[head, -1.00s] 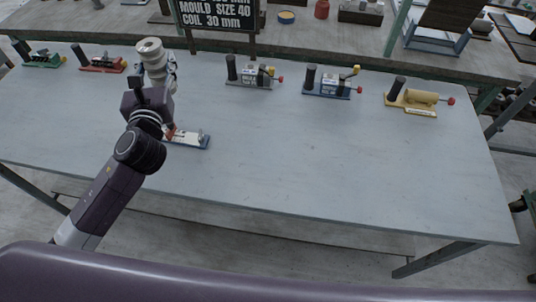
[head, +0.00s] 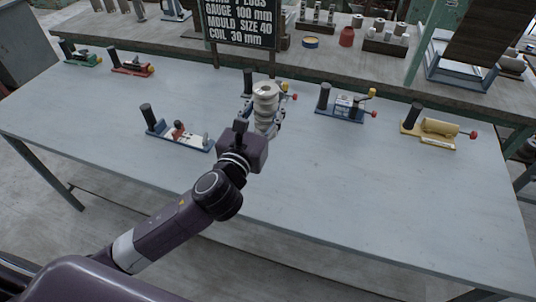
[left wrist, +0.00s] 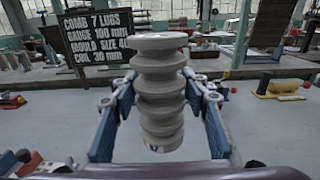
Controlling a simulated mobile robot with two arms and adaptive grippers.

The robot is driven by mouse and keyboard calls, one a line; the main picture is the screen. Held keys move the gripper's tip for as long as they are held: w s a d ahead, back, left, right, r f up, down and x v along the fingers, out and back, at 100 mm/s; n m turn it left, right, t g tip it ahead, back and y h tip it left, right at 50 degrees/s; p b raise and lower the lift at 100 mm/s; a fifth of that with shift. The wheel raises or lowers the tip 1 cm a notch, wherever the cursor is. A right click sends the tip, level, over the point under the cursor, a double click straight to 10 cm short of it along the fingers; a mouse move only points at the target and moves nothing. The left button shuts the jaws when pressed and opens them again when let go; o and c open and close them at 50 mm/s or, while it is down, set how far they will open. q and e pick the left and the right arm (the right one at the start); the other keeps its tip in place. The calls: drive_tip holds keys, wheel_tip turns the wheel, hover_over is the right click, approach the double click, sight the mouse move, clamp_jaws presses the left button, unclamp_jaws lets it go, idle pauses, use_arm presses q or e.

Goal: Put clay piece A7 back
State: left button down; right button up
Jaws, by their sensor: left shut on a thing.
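The clay piece (head: 265,100) is a pale grey, upright stack of rounded ribs. In the left wrist view the clay piece (left wrist: 160,92) stands between the blue fingers, with a small tag low on it that I cannot read clearly. My left gripper (head: 263,116) is shut on it, and the same gripper (left wrist: 160,105) fills the middle of the wrist view. It is in front of a grey fixture (head: 247,97) with a black post, mostly hidden behind it. I cannot tell the exact height above the table. My right gripper is not in view.
A dark sign (head: 240,22) stands behind. The front right tabletop is clear.

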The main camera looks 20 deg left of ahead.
use_arm(q)
drive_tip(key=shift+d+f+b, duration=0.1)
drive_tip(key=shift+f+b, duration=1.9)
drive_tip(key=shift+f, duration=4.9)
drive_tip(key=shift+f, duration=0.15)
drive_tip(key=c, duration=1.2)
unclamp_jaws()
drive_tip(key=shift+f, duration=0.1)
drive_tip(key=shift+c, duration=0.2)
drive_tip(key=shift+o, duration=0.5)
